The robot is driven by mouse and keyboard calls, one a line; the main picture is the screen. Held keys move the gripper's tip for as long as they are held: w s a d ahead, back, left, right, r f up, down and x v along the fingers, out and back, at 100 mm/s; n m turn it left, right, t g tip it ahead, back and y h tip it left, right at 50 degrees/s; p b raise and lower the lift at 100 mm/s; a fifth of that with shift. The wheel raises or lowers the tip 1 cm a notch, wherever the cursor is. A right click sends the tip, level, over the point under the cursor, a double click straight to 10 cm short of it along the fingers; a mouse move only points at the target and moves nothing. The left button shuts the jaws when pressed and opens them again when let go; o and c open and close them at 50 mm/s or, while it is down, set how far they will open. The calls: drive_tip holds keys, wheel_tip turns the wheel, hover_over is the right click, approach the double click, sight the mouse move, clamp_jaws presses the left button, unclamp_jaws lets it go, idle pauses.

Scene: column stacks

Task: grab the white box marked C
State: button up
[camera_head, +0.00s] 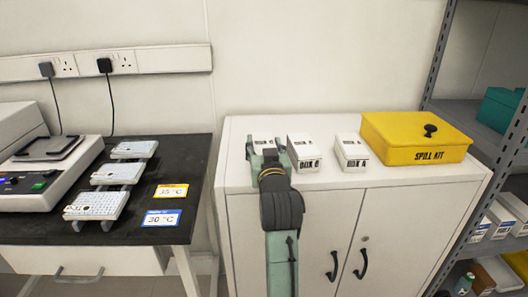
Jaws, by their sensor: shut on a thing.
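My gripper (265,149) is at the left end of the white cabinet top, shut on a white box (264,141), with a finger on each side of it. My wrist hides most of this box's front, so its letter cannot be read. To its right stands a second white box (303,149) with dark lettering; its last character is unclear. Further right a third white box (351,149) has a label that looks like BOX A. I cannot tell whether the held box touches the cabinet top.
A yellow spill kit case (415,136) stands on the cabinet (235,181) right of the boxes. A grey shelf rack (441,50) rises at the right. A black-topped bench (190,147) with white plates and an instrument stands left, across a gap.

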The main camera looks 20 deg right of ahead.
sight(265, 145)
drive_tip(key=shift+c, duration=0.6)
drive_tip(key=shift+r, duration=0.9)
wheel_tip(265, 145, up, 2)
drive_tip(key=shift+r, duration=0.1)
drive_tip(key=b+v, duration=0.6)
drive_tip(key=v, duration=0.5)
drive_tip(key=shift+a+b, duration=0.4)
